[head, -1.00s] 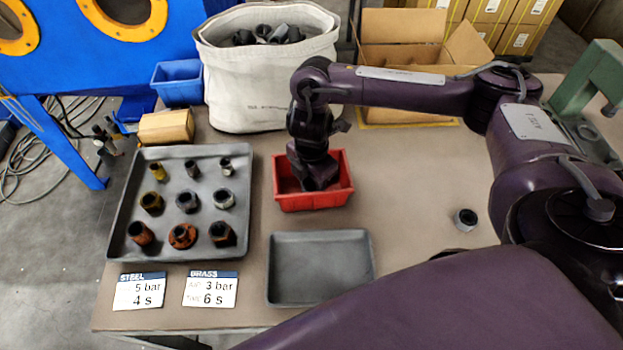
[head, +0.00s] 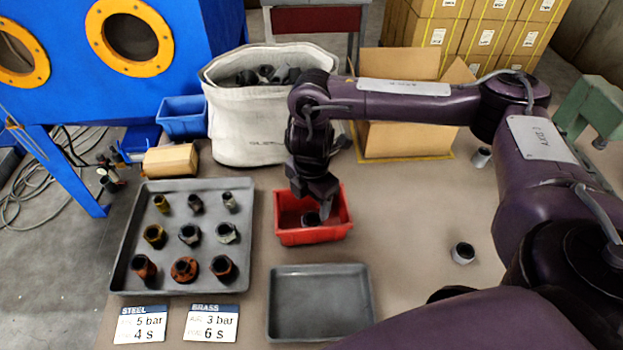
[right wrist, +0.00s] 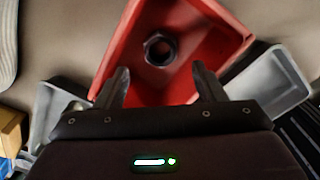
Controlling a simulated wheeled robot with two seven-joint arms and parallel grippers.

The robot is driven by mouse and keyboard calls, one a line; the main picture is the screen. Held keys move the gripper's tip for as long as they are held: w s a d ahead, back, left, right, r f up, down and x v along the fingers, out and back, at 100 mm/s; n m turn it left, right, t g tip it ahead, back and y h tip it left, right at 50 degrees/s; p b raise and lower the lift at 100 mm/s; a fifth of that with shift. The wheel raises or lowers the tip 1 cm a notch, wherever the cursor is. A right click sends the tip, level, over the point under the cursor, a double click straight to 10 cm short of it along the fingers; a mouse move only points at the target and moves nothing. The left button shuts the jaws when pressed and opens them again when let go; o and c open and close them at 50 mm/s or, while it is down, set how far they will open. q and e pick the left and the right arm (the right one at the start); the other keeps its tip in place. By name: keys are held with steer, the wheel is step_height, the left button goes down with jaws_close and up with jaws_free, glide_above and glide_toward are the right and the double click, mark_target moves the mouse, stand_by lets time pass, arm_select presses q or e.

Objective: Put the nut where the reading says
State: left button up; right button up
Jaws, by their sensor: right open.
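A dark nut (head: 311,219) lies in the red bin (head: 284,237) at the middle of the table. The right wrist view shows the nut (right wrist: 160,48) as a dark ring with a hole, on the floor of the red bin (right wrist: 118,62). My right gripper (head: 315,205) is above the bin. In the right wrist view its two fingers (right wrist: 162,84) are spread apart, with nothing between them, and the nut lies beyond the tips. My left gripper is not in view. Two cards (head: 141,324) (head: 212,323) read STEEL 5 bar, 4 s and BRASS 3 bar, 6 s.
A grey tray (head: 122,268) at left holds several fittings. An empty grey tray (head: 318,303) lies in front of the bin. A white sack (head: 250,135), an open carton (head: 400,140) and a blue bin (head: 182,118) stand behind. A loose fitting (head: 463,253) lies at right.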

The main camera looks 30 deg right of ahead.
step_height(320, 180, up, 6)
steer(key=p, duration=0.1)
stand_by(0.7)
